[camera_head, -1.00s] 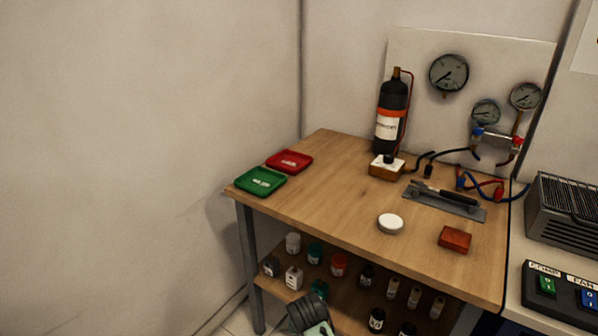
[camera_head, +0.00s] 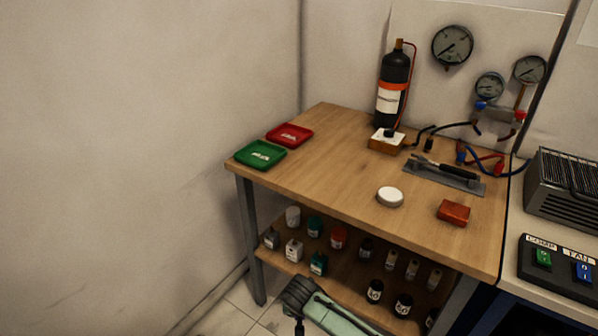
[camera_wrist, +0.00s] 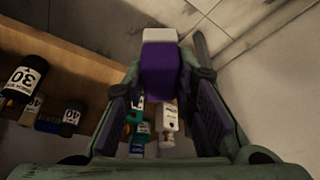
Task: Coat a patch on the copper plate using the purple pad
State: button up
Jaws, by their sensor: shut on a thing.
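In the wrist view, my gripper (camera_wrist: 164,82) is shut on the purple pad (camera_wrist: 160,72), a purple block with a pale white end that points away from me. The fingers stand on both sides of the pad. In the head view, a green and dark part of my arm shows at the bottom edge, in front of the lower shelf; the pad cannot be made out there. No plate shows clearly as copper; a flat grey plate (camera_head: 470,185) with a dark-handled tool lies at the right of the wooden table.
The wooden table (camera_head: 340,170) holds a green tray (camera_head: 260,154), a red tray (camera_head: 289,134), a white disc (camera_head: 390,197), a red-orange block (camera_head: 453,213) and a black bottle (camera_head: 393,88). Several small bottles stand on the lower shelf (camera_head: 345,268). The table's middle is clear.

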jog(key=s+f+b, duration=0.4)
jog(key=f, duration=0.7)
jog(key=shift+s+f, duration=0.35)
jog(key=shift+s, duration=0.05)
